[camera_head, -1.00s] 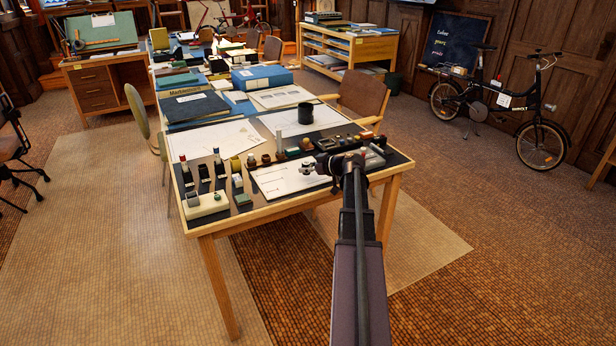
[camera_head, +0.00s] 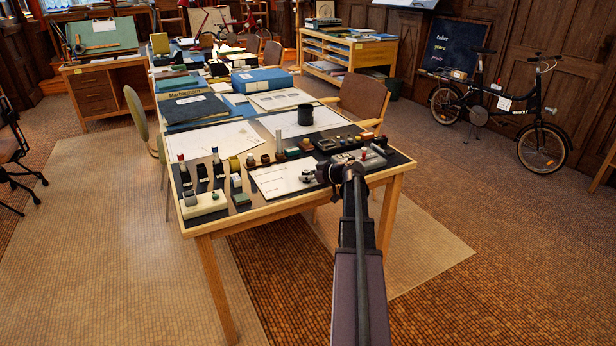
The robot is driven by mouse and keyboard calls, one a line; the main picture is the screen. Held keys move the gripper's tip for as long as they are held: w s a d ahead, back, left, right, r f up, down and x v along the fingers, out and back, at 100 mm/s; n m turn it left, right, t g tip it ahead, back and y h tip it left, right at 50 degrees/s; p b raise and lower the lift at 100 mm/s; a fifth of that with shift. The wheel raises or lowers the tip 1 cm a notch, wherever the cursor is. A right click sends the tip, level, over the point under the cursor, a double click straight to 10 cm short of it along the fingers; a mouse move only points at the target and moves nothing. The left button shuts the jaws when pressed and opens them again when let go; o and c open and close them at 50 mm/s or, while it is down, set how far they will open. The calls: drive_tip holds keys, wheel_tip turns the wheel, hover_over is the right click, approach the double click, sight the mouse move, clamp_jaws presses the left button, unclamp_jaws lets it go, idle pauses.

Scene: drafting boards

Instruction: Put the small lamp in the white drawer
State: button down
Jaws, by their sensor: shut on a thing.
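My gripper (camera_head: 314,176) is over the near right part of the front table (camera_head: 282,206), at the end of my dark arm. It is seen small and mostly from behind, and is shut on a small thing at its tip. That thing looks pale grey, and I cannot tell whether it is the small lamp. It shows against the white sheet (camera_head: 275,181); I cannot tell whether it touches the sheet. I cannot pick out a white drawer in this view.
Small stamps and bottles line the table, with a cream block (camera_head: 204,206) at the near left. A black cup (camera_head: 305,114) and a pale cylinder (camera_head: 276,142) stand farther back. A brown chair (camera_head: 361,98) is at the right side. A bicycle (camera_head: 497,108) stands by the wall.

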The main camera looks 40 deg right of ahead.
drive_tip(key=shift+f, duration=0.2)
drive_tip(key=shift+c, duration=1.8)
unclamp_jaws()
drive_tip(key=shift+r, duration=0.2)
drive_tip(key=shift+s+r, duration=0.1)
drive_tip(key=shift+r, duration=0.05)
drive_tip(key=p+v, duration=0.5)
drive_tip(key=v, duration=0.6)
drive_tip(key=shift+s, duration=0.3)
drive_tip(key=shift+d, duration=0.1)
